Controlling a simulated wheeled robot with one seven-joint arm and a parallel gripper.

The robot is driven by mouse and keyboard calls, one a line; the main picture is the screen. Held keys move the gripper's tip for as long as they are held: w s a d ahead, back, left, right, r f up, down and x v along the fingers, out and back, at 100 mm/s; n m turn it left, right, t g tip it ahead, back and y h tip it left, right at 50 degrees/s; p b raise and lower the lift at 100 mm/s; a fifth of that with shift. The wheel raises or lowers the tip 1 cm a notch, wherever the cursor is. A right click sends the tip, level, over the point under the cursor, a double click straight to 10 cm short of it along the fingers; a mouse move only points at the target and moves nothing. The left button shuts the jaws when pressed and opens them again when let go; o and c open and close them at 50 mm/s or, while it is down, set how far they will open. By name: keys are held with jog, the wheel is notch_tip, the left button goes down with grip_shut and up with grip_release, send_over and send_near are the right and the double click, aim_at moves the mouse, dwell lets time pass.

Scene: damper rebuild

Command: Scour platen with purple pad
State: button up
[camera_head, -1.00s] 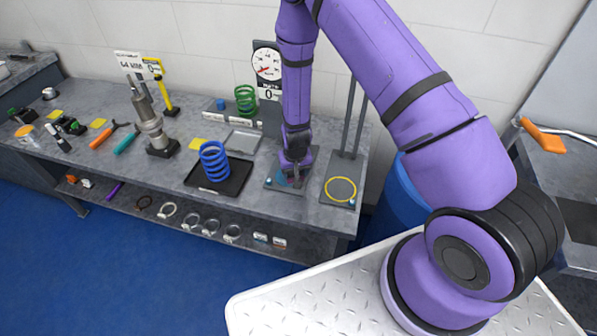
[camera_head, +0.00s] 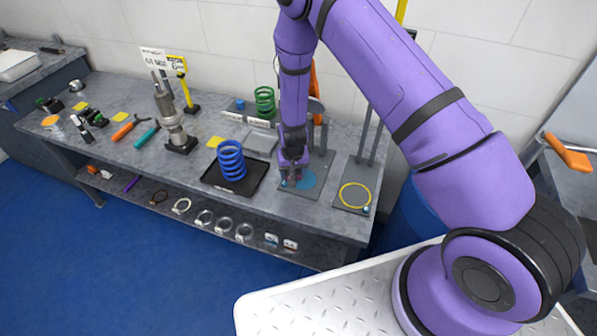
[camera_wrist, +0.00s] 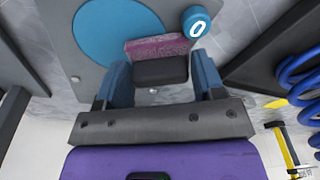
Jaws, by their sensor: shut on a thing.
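My gripper (camera_head: 291,180) reaches down at the front of a grey plate (camera_head: 318,168) that bears a flat blue disc (camera_head: 308,180). In the wrist view its blue fingers (camera_wrist: 160,76) are shut on a dark block with a purple pad (camera_wrist: 157,46) along one edge. The pad lies at the edge of the blue disc (camera_wrist: 105,30), partly overlapping it in that view. I cannot tell whether it touches the surface. A round blue knob with a white mark (camera_wrist: 196,21) is close beside the pad. In the head view the pad is hidden by the gripper.
Left of the plate is a black tray (camera_head: 212,186) with a blue spring (camera_head: 231,160). To the right is a grey stand with a yellow ring (camera_head: 355,196). Uprights rise behind both plates. Hand tools (camera_head: 147,137) lie farther left.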

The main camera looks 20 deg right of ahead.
aim_at(314, 183)
jog(key=shift+s+f, duration=0.15)
jog(key=shift+s+d+f, duration=0.15)
jog(key=shift+s+d, duration=0.7)
jog(key=shift+d, duration=0.2)
jog(key=shift+s+d, duration=0.75)
jog(key=shift+d, duration=0.3)
jog(key=shift+s+d, duration=0.7)
jog(key=shift+d, duration=0.3)
jog(key=shift+w, duration=0.1)
jog(key=shift+r, duration=0.4)
jog(key=shift+w+a+r, duration=0.1)
jog(key=shift+w+r, duration=0.05)
jog(key=shift+r, duration=2.65)
